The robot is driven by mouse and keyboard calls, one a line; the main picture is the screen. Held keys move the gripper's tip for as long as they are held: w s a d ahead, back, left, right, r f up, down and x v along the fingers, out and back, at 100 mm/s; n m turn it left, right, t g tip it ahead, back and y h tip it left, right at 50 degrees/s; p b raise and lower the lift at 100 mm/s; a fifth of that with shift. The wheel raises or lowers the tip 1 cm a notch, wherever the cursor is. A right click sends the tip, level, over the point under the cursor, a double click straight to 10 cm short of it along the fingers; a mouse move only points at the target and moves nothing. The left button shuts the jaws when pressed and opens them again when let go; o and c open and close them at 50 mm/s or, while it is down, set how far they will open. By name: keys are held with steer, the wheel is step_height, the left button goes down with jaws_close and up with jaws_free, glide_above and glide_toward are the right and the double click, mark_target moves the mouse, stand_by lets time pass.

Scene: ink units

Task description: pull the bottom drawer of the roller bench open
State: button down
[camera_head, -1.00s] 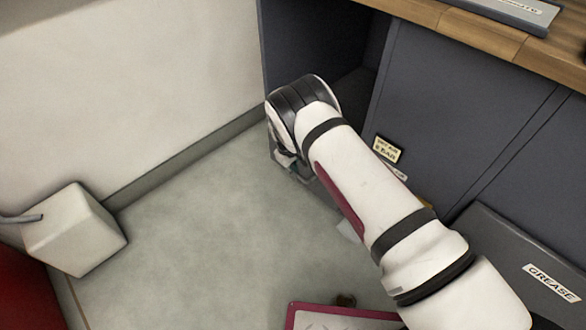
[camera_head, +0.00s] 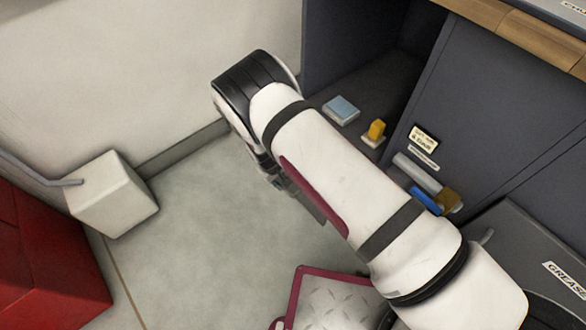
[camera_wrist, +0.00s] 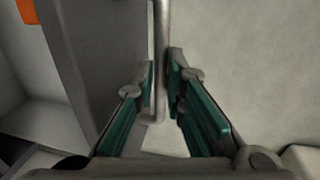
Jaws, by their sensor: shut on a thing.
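The dark grey roller bench (camera_head: 485,105) has a wooden top and an open bay at its left. My gripper (camera_wrist: 161,78) is shut on an upright metal bar handle (camera_wrist: 160,25) in the wrist view. A grey panel, apparently the drawer front (camera_wrist: 95,45), stands just left of the handle. In the head view my arm hides most of the gripper and the drawer front. A light blue box (camera_head: 341,110) and a yellow block (camera_head: 376,131) show behind my arm; I cannot tell whether they lie in the drawer or the bay.
A white block (camera_head: 112,193) and a red box (camera_head: 45,260) stand at the left by the wall. A dark case marked GREASE (camera_head: 525,262) is at the right. A red-rimmed plate (camera_head: 325,298) lies at the bottom. The floor (camera_head: 215,250) between is clear.

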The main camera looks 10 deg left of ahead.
steer(key=shift+s+a, duration=0.65)
steer(key=shift+s, duration=0.15)
steer(key=shift+s+a, duration=0.6)
steer(key=shift+s, duration=0.2)
steer(key=c, duration=1.7)
jaws_free()
steer(key=shift+o, duration=0.2)
step_height(320, 180, up, 12)
steer(key=s+a, duration=0.1)
steer(key=shift+s+a+f, duration=0.15)
steer(key=shift+s+a, duration=0.05)
steer(key=shift+s, duration=0.15)
